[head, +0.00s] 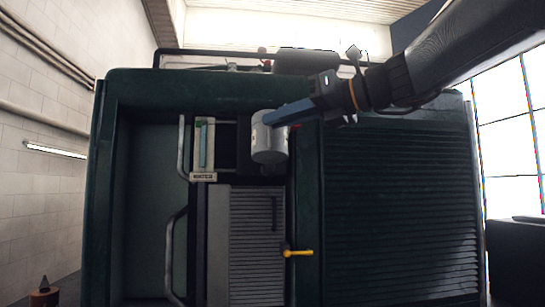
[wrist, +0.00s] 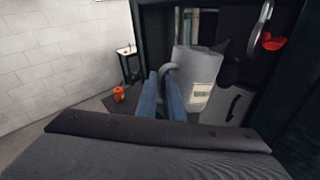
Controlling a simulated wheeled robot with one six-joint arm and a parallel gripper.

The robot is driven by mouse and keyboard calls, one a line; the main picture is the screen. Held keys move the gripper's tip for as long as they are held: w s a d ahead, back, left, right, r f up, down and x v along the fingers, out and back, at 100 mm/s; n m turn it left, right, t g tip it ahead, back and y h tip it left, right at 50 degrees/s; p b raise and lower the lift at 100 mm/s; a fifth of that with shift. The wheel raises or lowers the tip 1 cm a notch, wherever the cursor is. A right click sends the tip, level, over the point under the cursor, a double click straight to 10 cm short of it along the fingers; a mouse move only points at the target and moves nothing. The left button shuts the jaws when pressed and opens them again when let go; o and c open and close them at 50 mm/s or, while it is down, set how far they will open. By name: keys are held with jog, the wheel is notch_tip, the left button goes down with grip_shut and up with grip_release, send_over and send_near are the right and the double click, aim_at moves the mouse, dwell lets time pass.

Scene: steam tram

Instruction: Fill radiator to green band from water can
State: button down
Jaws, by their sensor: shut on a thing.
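A grey water can (head: 268,143) hangs in front of the dark green tram body in the head view. My gripper (head: 274,117) has blue fingers and is shut on the can's handle side. In the wrist view the can (wrist: 200,72) shows a pale label and a curved handle between my blue fingers (wrist: 162,98). The can looks about upright; its water is not visible. A cream-framed gauge (head: 197,150) with a green strip stands left of the can, apart from it. The radiator (head: 257,245) appears as a grey ribbed panel below the can; its filler opening cannot be made out.
A yellow lever (head: 299,252) sticks out below right of the can. Metal handrails (head: 181,150) stand left of the gauge. A dark slatted panel (head: 400,210) fills the right. The wrist view shows a red handle (wrist: 273,43), a small orange can (wrist: 119,94) and a stand (wrist: 128,62).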

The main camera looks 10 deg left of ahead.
aim_at(280, 138)
jog(key=shift+w+f+n+t+y+b, duration=0.15)
jog(key=shift+f+n+y+b, duration=0.65)
jog(key=shift+b, duration=1.75)
jog(key=shift+w+f+n+t+b, duration=0.15)
jog(key=shift+f+n+b, duration=0.25)
jog(key=shift+f+b, duration=1.5)
jog(key=shift+r+b, duration=0.55)
jog(key=shift+r, duration=0.1)
